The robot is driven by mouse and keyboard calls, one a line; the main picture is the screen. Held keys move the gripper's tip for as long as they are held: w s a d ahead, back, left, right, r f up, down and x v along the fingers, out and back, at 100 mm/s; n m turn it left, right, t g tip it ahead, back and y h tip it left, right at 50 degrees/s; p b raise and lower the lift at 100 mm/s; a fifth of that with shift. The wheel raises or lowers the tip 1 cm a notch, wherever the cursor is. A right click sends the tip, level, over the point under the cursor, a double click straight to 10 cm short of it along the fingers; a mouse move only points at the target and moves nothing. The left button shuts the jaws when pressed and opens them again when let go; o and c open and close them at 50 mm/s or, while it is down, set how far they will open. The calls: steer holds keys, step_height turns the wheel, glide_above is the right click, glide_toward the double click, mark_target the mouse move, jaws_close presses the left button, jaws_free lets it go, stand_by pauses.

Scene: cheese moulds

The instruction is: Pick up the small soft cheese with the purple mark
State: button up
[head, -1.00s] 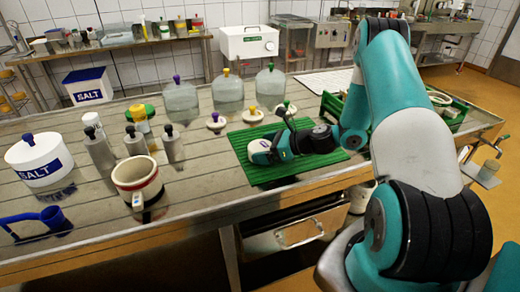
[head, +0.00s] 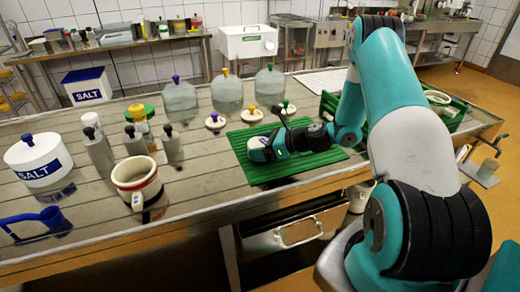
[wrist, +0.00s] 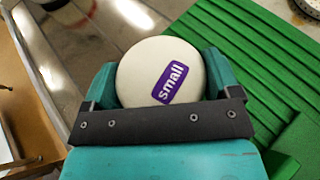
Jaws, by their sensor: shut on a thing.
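The small soft cheese (wrist: 145,62) is a round white disc with a purple label reading "small". It sits between the two fingers of my gripper (wrist: 158,78) in the wrist view, and the fingers are shut on its sides. In the head view my gripper (head: 262,150) is over the left part of the green ribbed mat (head: 265,178). The cheese is mostly hidden by the gripper there. I cannot tell whether it is clear of the mat.
Behind the mat stand several small white moulds with coloured knobs (head: 215,122) and glass jars (head: 228,92). Metal bottles (head: 100,153), a striped mug (head: 136,184) and a salt pot (head: 38,160) are to the left. A green crate (head: 445,118) is to the right.

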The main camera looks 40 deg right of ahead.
mark_target(261, 143)
step_height(261, 143, up, 19)
stand_by(0.7)
